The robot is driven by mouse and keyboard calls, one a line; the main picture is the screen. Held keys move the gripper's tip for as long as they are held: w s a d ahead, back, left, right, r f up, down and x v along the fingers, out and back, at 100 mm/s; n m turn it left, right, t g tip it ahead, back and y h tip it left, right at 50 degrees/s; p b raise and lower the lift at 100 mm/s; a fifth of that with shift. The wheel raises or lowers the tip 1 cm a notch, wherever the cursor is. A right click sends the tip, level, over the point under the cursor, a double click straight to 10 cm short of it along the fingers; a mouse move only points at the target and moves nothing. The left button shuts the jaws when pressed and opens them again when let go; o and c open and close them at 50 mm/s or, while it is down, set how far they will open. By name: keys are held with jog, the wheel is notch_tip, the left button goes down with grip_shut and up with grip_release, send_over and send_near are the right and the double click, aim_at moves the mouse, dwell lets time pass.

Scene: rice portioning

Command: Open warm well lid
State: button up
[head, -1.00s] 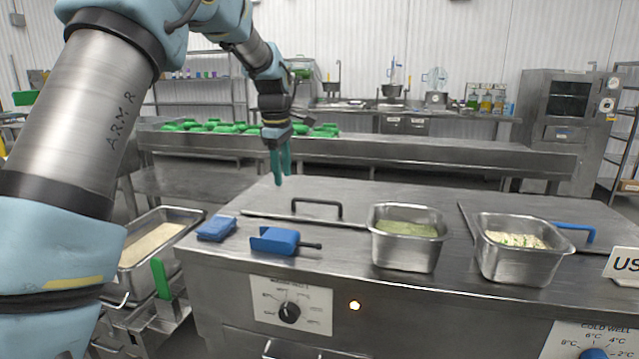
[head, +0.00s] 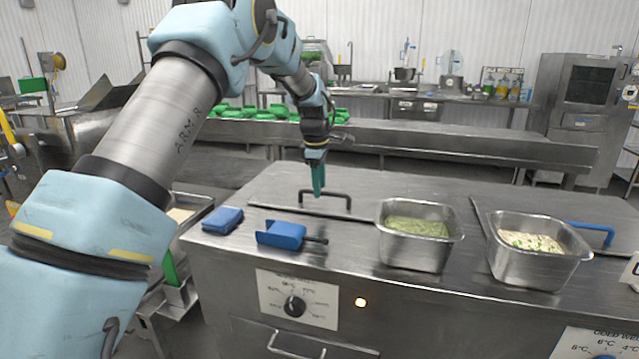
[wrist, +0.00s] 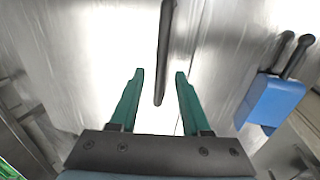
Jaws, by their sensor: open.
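The warm well lid (head: 275,190) is a flat steel panel in the counter top, lying closed, with a dark bar handle (head: 341,195) standing on it. In the wrist view the handle (wrist: 164,60) runs lengthwise, its near end between the fingertips in the picture. My gripper (head: 318,190) has green fingers pointing down at the left part of the handle. The wrist view shows the gripper (wrist: 159,72) open and empty. I cannot tell how far above the lid the fingertips are, or whether they touch the handle.
A blue scoop (head: 281,235) and a folded blue cloth (head: 222,220) lie left on the counter. Two steel pans, one with green food (head: 418,228) and one with pale grains (head: 530,241), stand to the right. A blue handle (head: 592,229) is behind them. A dial (head: 294,306) is on the front.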

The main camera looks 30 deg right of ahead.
jog(key=shift+f, duration=0.25)
grip_shut()
dwell(1.4)
